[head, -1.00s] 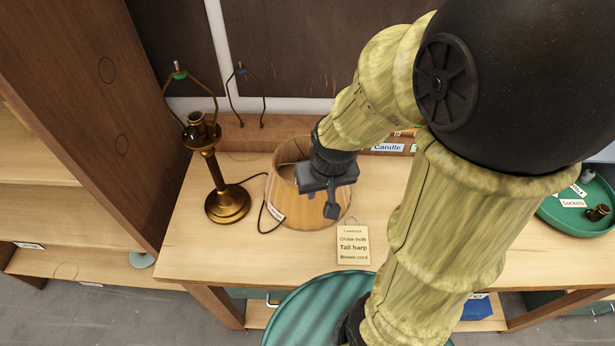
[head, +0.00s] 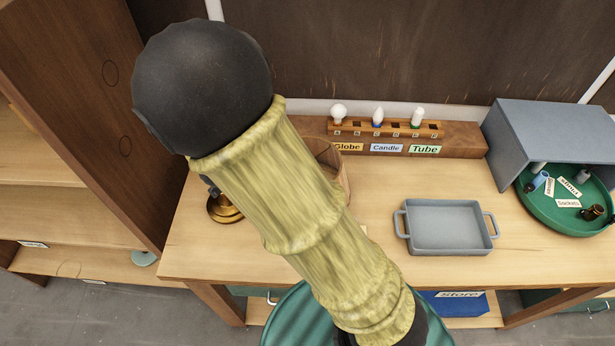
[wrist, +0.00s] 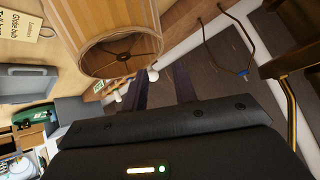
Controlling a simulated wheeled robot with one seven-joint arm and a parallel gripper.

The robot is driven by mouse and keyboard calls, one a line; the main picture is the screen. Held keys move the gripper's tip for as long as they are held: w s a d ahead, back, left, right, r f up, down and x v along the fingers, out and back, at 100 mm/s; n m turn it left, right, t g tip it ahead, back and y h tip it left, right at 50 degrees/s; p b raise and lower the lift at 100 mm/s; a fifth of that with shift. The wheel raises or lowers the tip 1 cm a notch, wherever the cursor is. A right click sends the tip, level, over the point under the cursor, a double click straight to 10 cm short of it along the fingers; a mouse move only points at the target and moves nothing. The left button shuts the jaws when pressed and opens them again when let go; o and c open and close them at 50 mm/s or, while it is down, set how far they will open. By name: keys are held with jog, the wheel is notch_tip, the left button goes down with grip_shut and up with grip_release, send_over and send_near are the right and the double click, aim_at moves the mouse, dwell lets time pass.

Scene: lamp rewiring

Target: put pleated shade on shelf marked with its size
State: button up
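The pleated shade (head: 328,165) stands on the bench, mostly hidden behind my arm in the head view. In the wrist view the tan shade (wrist: 105,22) shows large at the top, with its opening rim and wire spider visible. My gripper (wrist: 162,88) has its two dark fingers apart with nothing between them, and the shade is beside them, not between them. My gripper is hidden behind my arm in the head view. The shelf unit (head: 60,207) stands at the left. Its small edge labels (head: 32,244) are too small to read.
A brass lamp base (head: 222,210) is mostly hidden behind my arm. A bulb rack (head: 400,130), grey tray (head: 445,229), green round tray (head: 560,221) and grey box (head: 550,135) occupy the right of the bench. A harp (wrist: 232,45) is near the fingers.

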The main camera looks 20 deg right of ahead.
jog(key=shift+d+f, duration=0.1)
dwell(0.3)
jog(key=b+x, duration=0.2)
jog(key=x, duration=0.9)
jog(key=shift+w+d+f, duration=0.15)
jog(key=shift+w, duration=0.1)
jog(key=shift+w+f, duration=0.1)
jog(key=shift+d, duration=0.1)
jog(key=x, duration=0.5)
jog(key=shift+w+p, duration=0.2)
jog(key=shift+p, duration=0.1)
jog(key=shift+c, duration=0.5)
